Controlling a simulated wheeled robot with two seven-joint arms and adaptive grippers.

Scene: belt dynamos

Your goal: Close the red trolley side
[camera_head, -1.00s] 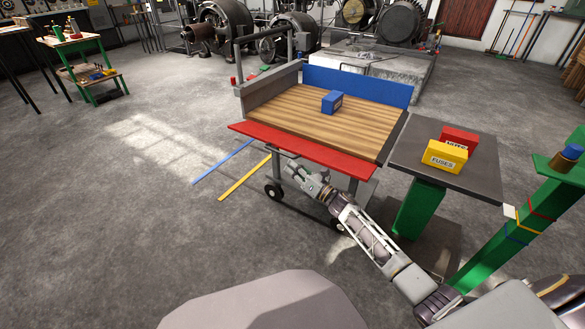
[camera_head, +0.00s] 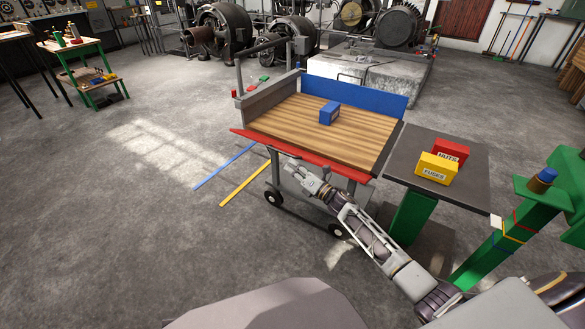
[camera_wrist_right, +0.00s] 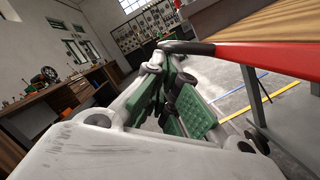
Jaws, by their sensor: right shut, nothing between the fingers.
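The trolley's red side (camera_head: 300,153) runs along the near edge of its wooden deck (camera_head: 310,125). It is not standing upright like the blue side (camera_head: 372,92) at the back; its exact tilt is hard to tell. My right gripper (camera_head: 296,172) is shut and empty, just under and in front of the red side's lower edge. In the right wrist view the red side (camera_wrist_right: 275,54) lies at the upper right, close to the gripper (camera_wrist_right: 160,58); whether they touch I cannot tell. My left gripper is out of view.
A blue box (camera_head: 329,113) stands on the deck. A grey-topped table (camera_head: 400,160) with red (camera_head: 450,149) and yellow (camera_head: 436,169) boxes is right of the trolley. A green stand (camera_head: 510,228) is at the right.

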